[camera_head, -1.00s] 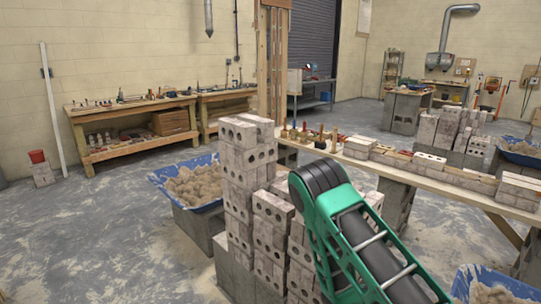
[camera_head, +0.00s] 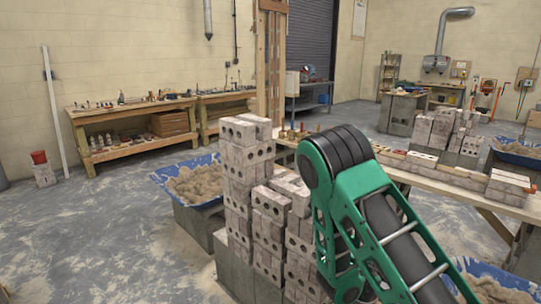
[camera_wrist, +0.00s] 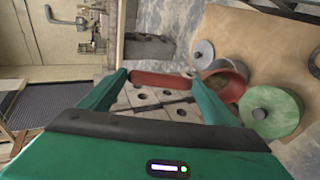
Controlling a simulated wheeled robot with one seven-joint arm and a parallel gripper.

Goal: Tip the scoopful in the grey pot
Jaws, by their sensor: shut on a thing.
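In the wrist view my gripper (camera_wrist: 160,82) is shut on a red rounded bar, which looks like the handle of the scoop (camera_wrist: 160,80). A red cup-shaped thing (camera_wrist: 236,80) with brown matter inside shows just past the right finger, partly hidden by it. I cannot tell whether it is the scoop's bowl or a separate pot. A grey round lid-like disc with a knob (camera_wrist: 203,50), perhaps on the grey pot, lies above the cup. A green disc with a knob (camera_wrist: 275,118) lies below right. In the head view my gripper and these things are out of sight.
The discs are over a brown board (camera_wrist: 240,35). Pale holed bricks (camera_wrist: 145,96) lie beyond the fingers. In the head view stacked bricks (camera_head: 240,165) stand beside my arm, with a blue tub of mortar (camera_head: 205,201) behind them and a plank bench (camera_head: 460,190) at right.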

